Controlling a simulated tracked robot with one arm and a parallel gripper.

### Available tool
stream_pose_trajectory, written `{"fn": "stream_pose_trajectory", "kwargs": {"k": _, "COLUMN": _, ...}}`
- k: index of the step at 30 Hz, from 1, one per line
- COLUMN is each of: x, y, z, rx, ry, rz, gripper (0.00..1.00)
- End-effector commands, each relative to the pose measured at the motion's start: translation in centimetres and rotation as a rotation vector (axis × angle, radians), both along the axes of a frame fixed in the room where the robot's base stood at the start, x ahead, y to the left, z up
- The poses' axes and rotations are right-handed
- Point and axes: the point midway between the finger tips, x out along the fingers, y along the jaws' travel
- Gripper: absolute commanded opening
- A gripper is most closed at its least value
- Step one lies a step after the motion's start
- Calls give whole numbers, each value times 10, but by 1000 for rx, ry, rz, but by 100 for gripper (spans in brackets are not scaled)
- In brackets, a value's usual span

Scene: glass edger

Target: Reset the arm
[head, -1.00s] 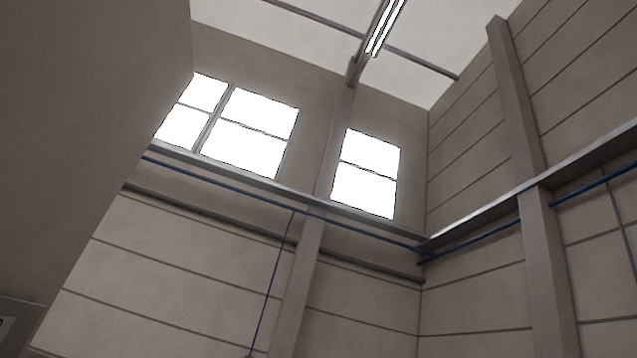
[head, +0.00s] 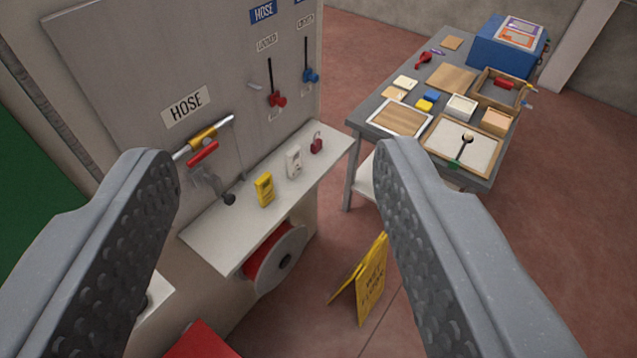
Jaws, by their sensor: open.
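My gripper (head: 275,175) is open and empty, its two grey studded fingers spread wide at the left and right of the head view. Between and beyond the fingers stands a grey panel (head: 120,70) with a HOSE label (head: 187,106), some way off. My gripper does not appear to touch anything. The rest of my arm is not in view.
A shelf (head: 215,235) on the panel carries a yellow device (head: 264,189), a white device (head: 293,161) and a dark red padlock (head: 316,143). A red hose reel (head: 281,262) sits below. A yellow floor sign (head: 362,282) stands near a cluttered grey table (head: 365,128).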

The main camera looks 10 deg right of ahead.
Motion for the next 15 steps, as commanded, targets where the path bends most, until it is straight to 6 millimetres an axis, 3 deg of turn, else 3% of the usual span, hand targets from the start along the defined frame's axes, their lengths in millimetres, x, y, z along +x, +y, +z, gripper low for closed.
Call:
{"fn": "stream_pose_trajectory", "kwargs": {"k": 5, "x": 0, "y": 0, "z": -14, "rx": 0, "ry": 0, "rz": 0, "gripper": 51}}
{"fn": "stream_pose_trajectory", "kwargs": {"k": 15, "x": 0, "y": 1, "z": -86, "rx": 0, "ry": 0, "rz": 0, "gripper": 51}}
